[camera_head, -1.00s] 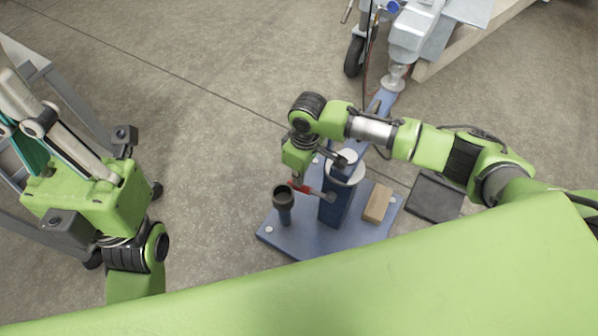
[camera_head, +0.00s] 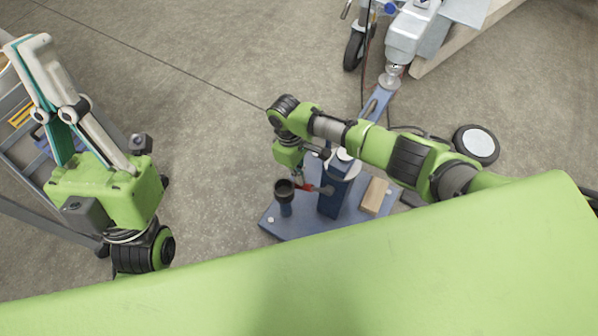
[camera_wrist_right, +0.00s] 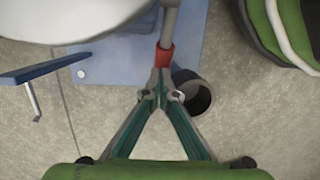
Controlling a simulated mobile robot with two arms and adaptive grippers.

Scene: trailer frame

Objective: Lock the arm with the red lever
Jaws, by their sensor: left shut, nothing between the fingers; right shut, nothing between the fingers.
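The red lever end (camera_head: 306,187) shows beside the blue post (camera_head: 333,195) on the blue base plate (camera_head: 300,225). In the right wrist view, the red sleeve (camera_wrist_right: 165,57) sits on a grey rod. My right gripper (camera_wrist_right: 160,84) is shut, with its tips meeting just below the red sleeve; whether they touch it I cannot tell. In the head view, my right gripper (camera_head: 300,176) is small and partly hidden by its wrist. The blue arm (camera_head: 377,103) runs from the post area toward the trailer. My left gripper (camera_head: 27,44) is shut and empty, far left.
A dark cup-shaped tube (camera_head: 285,190) stands on the plate left of the lever, close to my right fingers. A wooden block (camera_head: 375,195) lies right of the post. The trailer coupling (camera_head: 392,75) is behind. A ladder-like frame (camera_head: 20,150) is beside my left arm.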

